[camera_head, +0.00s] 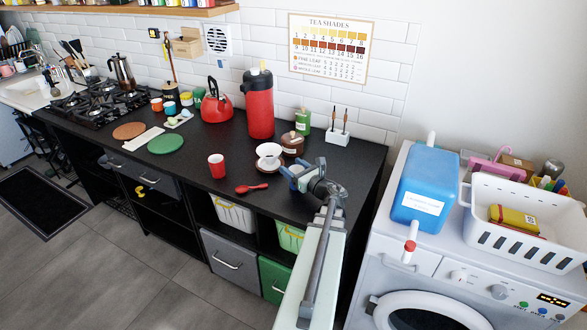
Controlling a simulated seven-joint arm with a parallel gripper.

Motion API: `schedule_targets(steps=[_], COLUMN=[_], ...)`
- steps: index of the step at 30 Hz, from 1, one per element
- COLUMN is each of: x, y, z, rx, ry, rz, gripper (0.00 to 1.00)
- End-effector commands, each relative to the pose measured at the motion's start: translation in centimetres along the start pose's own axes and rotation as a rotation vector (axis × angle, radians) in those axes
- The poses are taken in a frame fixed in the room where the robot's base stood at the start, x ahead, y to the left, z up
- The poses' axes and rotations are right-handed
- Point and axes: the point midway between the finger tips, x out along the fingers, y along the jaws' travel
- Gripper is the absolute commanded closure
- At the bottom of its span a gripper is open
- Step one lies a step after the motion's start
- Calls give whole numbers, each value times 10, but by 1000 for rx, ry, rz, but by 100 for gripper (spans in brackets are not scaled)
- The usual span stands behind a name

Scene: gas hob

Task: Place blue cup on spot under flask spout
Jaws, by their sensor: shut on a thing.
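The flask (260,108) is a tall red pump flask with a black top, standing upright at the back of the black counter. Its spout is too small to make out clearly, and I see no distinct mark on the counter below it. My gripper (298,178) is over the front right of the counter, to the right of and nearer than the flask. It is shut on a small blue thing that looks like the blue cup (295,172), mostly hidden by the fingers. I cannot tell whether it touches the counter.
A white cup on a saucer (269,162) and a brown lidded pot (292,144) stand between gripper and flask.

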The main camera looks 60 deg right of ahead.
Motion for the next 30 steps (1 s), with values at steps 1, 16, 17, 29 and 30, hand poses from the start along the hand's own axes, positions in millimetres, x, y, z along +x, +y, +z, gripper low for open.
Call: schedule_targets(steps=[1,16,17,29,30], x=[0,0,0,-34,-40], y=[0,0,0,1,1], z=[-1,-2,-2,1,1], rx=[0,0,0,0,0], ry=[0,0,0,0,0], rz=[0,0,0,-3,-2], gripper=[73,8,8,8,8])
